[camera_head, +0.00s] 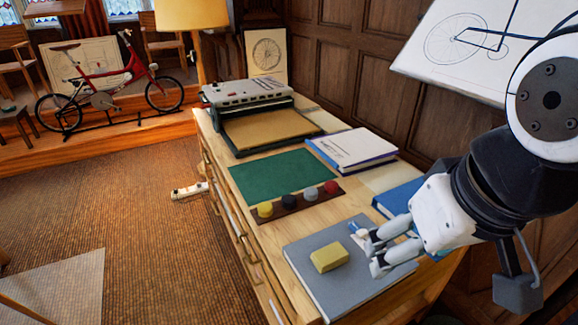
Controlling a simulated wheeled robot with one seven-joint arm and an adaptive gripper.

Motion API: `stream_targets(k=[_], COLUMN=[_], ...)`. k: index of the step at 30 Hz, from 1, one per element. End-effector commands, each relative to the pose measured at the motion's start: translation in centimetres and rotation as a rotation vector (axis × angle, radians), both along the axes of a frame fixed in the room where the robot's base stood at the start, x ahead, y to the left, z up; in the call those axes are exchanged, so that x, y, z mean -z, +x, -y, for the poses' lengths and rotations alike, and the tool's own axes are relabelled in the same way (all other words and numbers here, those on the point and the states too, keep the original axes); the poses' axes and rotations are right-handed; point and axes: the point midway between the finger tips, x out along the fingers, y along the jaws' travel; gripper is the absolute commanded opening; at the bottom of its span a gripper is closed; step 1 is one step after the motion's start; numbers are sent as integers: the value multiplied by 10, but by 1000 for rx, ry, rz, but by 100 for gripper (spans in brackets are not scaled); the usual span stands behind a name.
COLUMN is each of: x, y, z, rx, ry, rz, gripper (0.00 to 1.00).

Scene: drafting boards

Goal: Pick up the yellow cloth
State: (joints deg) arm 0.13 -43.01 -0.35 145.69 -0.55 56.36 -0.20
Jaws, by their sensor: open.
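The yellow cloth (330,256) looks like a small folded block. It lies on a grey book or folder (312,285) at the near end of the wooden cabinet top. My gripper (367,254) is just to the right of the cloth, its fingers pointing left toward it. The jaws are open and apart from the cloth in the picture. A small blue item (354,227) shows by the upper finger; I cannot tell what it is.
A dark strip holds yellow, black, grey and red round pieces (312,194) behind the grey book. A green mat (270,175), a white-covered book (352,148), a blue book (398,198) and a grey machine (245,92) share the top. Wood panelling stands at right.

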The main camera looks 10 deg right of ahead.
Motion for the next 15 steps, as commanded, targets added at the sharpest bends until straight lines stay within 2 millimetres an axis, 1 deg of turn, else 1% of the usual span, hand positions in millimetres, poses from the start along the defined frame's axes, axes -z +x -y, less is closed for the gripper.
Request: stream_targets(k=[7, 8, 10, 13, 15], x=[0, 0, 0, 2, 4], y=[0, 0, 1, 10, 23], z=[0, 0, 0, 1, 2], rx=[0, 0, -7, -57, -133], ry=[0, 0, -4, -32, -69], rz=[0, 0, -2, -17, -38], gripper=[69, 73, 73, 73, 73])
